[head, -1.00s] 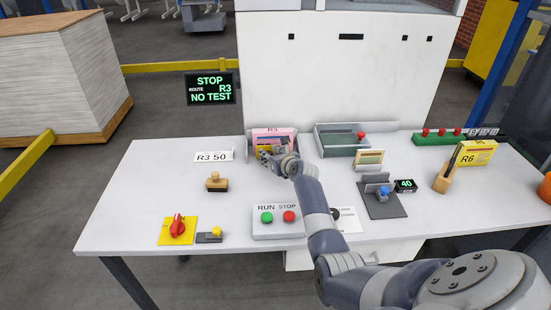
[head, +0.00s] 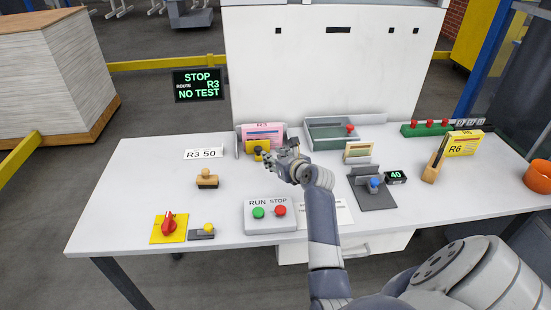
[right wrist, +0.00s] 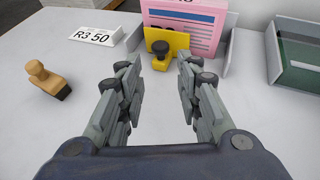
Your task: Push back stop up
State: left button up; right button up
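The back stop appears to be a small yellow plate (head: 259,145) with a dark knob, standing in front of the pink R3 stack (head: 266,131). In the right wrist view the yellow plate (right wrist: 181,41) stands upright close to the pink stack (right wrist: 205,22), with its black-topped yellow knob (right wrist: 160,52) facing me. Whether plate and stack touch is unclear. My right gripper (head: 274,162) is just in front of it. Its fingers (right wrist: 158,72) are apart and empty, short of the knob. My left gripper is out of view.
Grey side walls (right wrist: 233,52) flank the stack. A green-floored tray (head: 330,133) stands to its right. A wooden stamp (head: 207,179) and an R3 50 card (head: 204,153) lie to the left. A RUN/STOP button box (head: 270,215) sits at the front.

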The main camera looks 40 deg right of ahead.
jog(key=shift+s, duration=0.25)
